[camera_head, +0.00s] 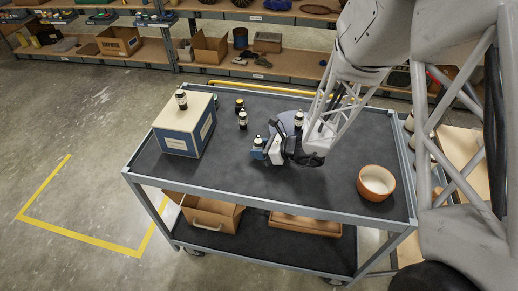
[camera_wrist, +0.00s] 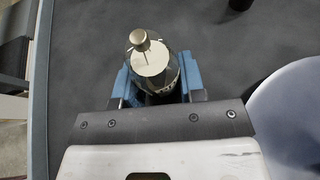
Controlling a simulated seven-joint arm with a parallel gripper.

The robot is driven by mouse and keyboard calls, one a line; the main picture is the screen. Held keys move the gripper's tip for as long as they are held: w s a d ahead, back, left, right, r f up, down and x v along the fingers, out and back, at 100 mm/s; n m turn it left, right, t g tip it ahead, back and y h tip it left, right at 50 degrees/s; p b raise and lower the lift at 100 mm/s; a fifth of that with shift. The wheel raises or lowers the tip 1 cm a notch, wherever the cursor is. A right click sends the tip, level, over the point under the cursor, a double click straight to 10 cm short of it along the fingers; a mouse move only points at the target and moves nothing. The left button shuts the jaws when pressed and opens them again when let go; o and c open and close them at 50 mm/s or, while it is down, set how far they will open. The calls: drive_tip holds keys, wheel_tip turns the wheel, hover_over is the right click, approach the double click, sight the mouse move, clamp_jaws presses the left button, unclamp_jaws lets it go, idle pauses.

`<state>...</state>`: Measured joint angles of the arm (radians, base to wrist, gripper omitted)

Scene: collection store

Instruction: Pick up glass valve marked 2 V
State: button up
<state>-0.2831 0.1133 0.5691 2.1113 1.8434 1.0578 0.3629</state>
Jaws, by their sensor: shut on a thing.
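A small dark glass valve (camera_wrist: 150,65) with a pale top and a metal knob stands between the blue fingers of my gripper (camera_wrist: 155,88) in the wrist view. The fingers are shut on it from both sides. In the head view the same valve (camera_head: 258,141) shows at my gripper (camera_head: 262,151), low over the middle of the cart top. I cannot read its marking, and its lower part is hidden. Similar valves stand on the cart (camera_head: 242,120), beside the grey-blue disc (camera_head: 298,119), and on the box (camera_head: 181,98).
A blue and cream box (camera_head: 183,130) stands at the cart's left. An orange bowl (camera_head: 376,183) stands at the right. The grey-blue disc (camera_head: 284,122) lies close behind my gripper. Another small item (camera_head: 239,104) stands farther back. The cart's front middle (camera_head: 300,185) is clear.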

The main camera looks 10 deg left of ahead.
sight(262, 142)
drive_tip(key=shift+r, duration=0.85)
drive_tip(key=shift+s+r, duration=0.1)
drive_tip(key=shift+r, duration=0.8)
drive_tip(key=s+d, duration=0.2)
drive_tip(key=s, duration=0.2)
drive_tip(key=s+d, duration=0.3)
drive_tip(key=s, duration=0.2)
drive_tip(key=s+d+r, duration=0.1)
drive_tip(key=s+d, duration=0.1)
drive_tip(key=s, duration=0.3)
drive_tip(key=shift+d+r, duration=0.1)
drive_tip(key=shift+d, duration=0.25)
